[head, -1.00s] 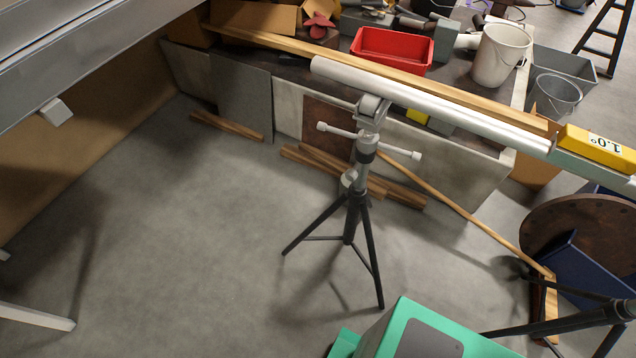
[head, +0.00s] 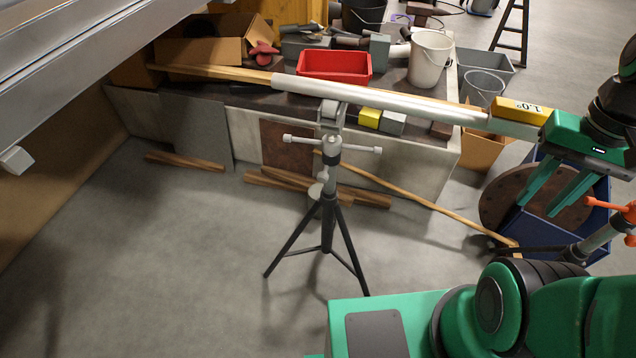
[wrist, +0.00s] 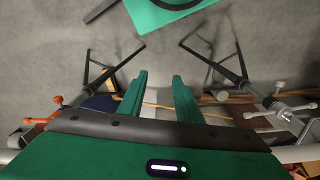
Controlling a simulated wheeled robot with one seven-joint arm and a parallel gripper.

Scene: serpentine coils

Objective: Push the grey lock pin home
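I cannot make out the grey lock pin for certain. A tripod stand (head: 331,190) with pale grey handles holds up a long silver pipe (head: 385,102); a small pale round knob (head: 316,190) sits at the side of its column. A second stand with orange handles (head: 622,209) is at the right edge. My gripper (head: 544,206) hangs at the right, near the pipe's right end, fingers apart and pointing down. In the wrist view my gripper (wrist: 160,75) is open with nothing between its fingers; the grey-handled stand (wrist: 272,104) is to its right, the orange-handled one (wrist: 58,108) to its left.
A yellow level (head: 522,111) reading 1.0° lies at the pipe's right end. A bench behind carries a red tray (head: 335,66) and a white bucket (head: 429,60). A rusty disc (head: 495,196) stands near a blue bin.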

